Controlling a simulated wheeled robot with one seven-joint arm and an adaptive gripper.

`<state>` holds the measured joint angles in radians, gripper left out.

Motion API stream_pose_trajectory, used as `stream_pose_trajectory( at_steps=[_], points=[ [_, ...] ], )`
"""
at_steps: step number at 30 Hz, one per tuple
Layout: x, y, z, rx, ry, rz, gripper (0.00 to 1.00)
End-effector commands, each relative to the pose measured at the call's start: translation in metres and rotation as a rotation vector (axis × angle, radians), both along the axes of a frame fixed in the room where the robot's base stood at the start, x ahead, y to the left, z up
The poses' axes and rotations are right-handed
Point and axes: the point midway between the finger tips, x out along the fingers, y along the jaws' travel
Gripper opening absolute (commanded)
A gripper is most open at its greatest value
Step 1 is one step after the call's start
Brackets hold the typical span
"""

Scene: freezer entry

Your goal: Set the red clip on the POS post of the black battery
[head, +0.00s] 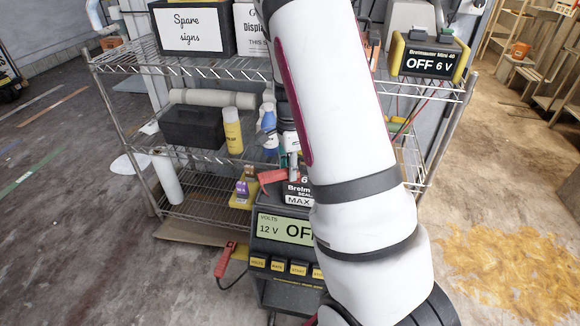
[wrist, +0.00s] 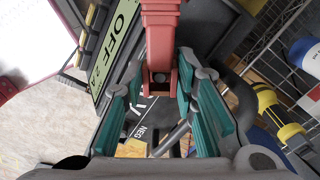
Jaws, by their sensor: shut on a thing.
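The red clip (wrist: 160,45) is between the teal finger pads of my gripper (wrist: 162,88) in the wrist view, and the gripper is shut on it. In the head view the clip (head: 271,176) shows just left of the black battery (head: 298,194). My arm hides most of the gripper and the battery's right part there. In the wrist view the battery's dark top (wrist: 146,122) with a NEG label lies beyond the clip's lower end. I cannot make out the POS post, nor whether the clip touches the battery.
A charger (head: 283,231) reading 12 V and OFF stands in front of the battery. Behind is a wire shelf (head: 130,66) with a yellow can (head: 233,131), a black box (head: 192,126) and another charger (head: 428,57). Floor is open left.

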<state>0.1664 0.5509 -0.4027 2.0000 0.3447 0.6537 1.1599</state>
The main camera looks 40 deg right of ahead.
Motion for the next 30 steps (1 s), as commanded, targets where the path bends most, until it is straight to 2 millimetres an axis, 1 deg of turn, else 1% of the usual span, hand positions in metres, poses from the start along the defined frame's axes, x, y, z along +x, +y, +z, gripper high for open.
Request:
stream_pose_trajectory(
  at_steps=[12,13,14,15,25,28,30],
  points=[
    [0.000,0.000,-0.009,0.000,0.001,0.000,0.00],
    [0.000,0.000,-0.008,0.000,0.000,0.000,0.33],
    [0.000,0.000,-0.008,0.000,0.000,0.000,0.40],
    [0.000,0.000,-0.008,0.000,0.000,0.000,0.49],
    [0.000,0.000,-0.007,0.000,0.000,0.000,0.50],
    [0.001,0.000,-0.001,-0.001,-0.003,0.000,0.50],
    [0.001,0.000,0.008,0.000,-0.003,0.000,0.50]
  ],
)
